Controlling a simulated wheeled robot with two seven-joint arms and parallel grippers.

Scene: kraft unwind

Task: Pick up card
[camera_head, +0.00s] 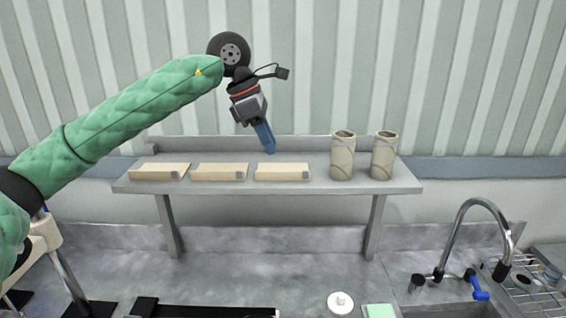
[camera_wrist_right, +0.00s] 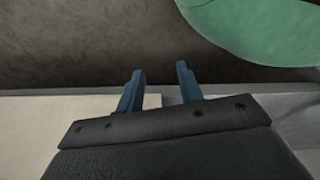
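I see no thing that is plainly a card. Three flat tan boxes, at the left (camera_head: 158,171), middle (camera_head: 218,172) and right (camera_head: 283,172), lie in a row on the grey shelf (camera_head: 300,186), each with a small grey square on its front.
Two beige cylinders (camera_head: 342,157) (camera_head: 383,156) stand at the shelf's right. Below, the counter (camera_head: 230,275) holds a white round item (camera_head: 340,303) and a pale green pad (camera_head: 380,311). A tap (camera_head: 462,215) rises at the right. The shelf's right end is free.

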